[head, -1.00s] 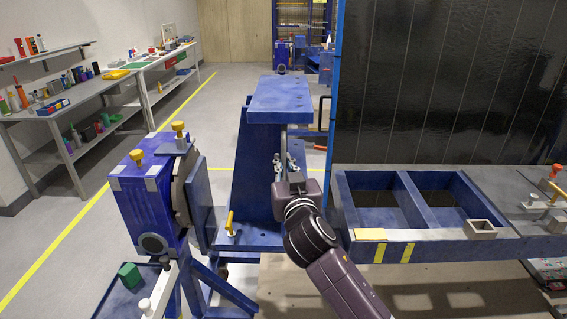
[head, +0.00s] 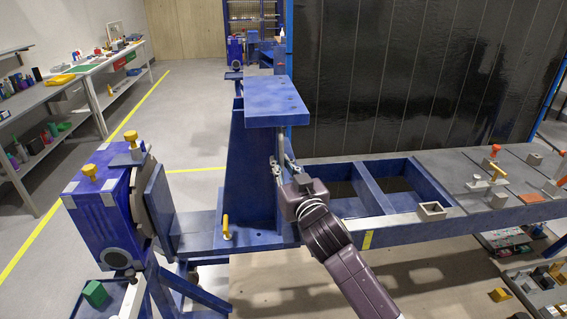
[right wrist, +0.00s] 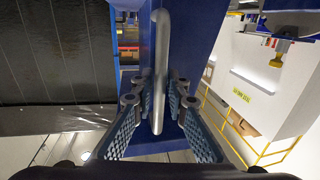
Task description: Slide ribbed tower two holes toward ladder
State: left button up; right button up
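The ribbed tower (head: 250,170) is a tall blue upright with a flat top plate (head: 275,98) and a foot on the bed. A yellow pin (head: 225,228) stands at its foot. The blue ladder-like frame (head: 405,232), with rectangular openings, is to its right. My right gripper (head: 283,165) is at the grey handle on the tower's right side. In the right wrist view, the handle (right wrist: 160,60) lies between the fingertips (right wrist: 160,95), which close around it; exact contact is hard to see. The holes under the foot are hidden. My left gripper is not in view.
A blue rotary unit (head: 98,215) with yellow knobs and a round faceplate stands left of the tower. A bare stretch of bed (head: 200,225) lies between them. A small grey square bracket (head: 432,210) and several clamps sit on the frame at right.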

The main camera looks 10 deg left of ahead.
jog(key=shift+o, duration=1.1)
jog(key=shift+a, duration=0.1)
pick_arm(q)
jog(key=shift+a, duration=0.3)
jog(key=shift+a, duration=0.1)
pick_arm(e)
jog(key=shift+d, duration=0.2)
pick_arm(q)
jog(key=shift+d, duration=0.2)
pick_arm(e)
jog(key=v, duration=1.2)
jog(key=shift+a, duration=0.1)
